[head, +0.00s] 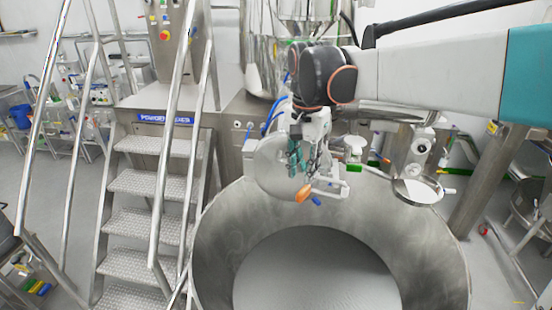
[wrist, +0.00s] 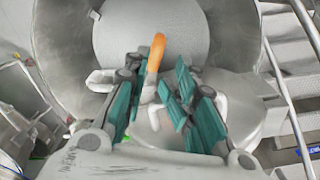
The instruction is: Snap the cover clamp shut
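The cover clamp shows as an orange-tipped handle (head: 304,193) on a pale metal lever, over the near side of the round metal cover (head: 268,168) in the head view. In the wrist view the orange handle (wrist: 156,52) points up the picture, its pale lever running down between my fingers. My gripper (head: 303,160) is just above the handle, pointing down. In the wrist view my gripper's teal fingers (wrist: 155,85) stand apart on either side of the lever, with gaps visible. Contact cannot be made out. The clamp's lower parts are partly hidden by my fingers.
A large open steel bowl (head: 215,245) lies below the cover. Metal stairs with handrails (head: 150,183) stand to the left. A small round glass-like port (head: 418,190) on a steel pipe is to the right. A blue bucket (head: 21,116) is far left.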

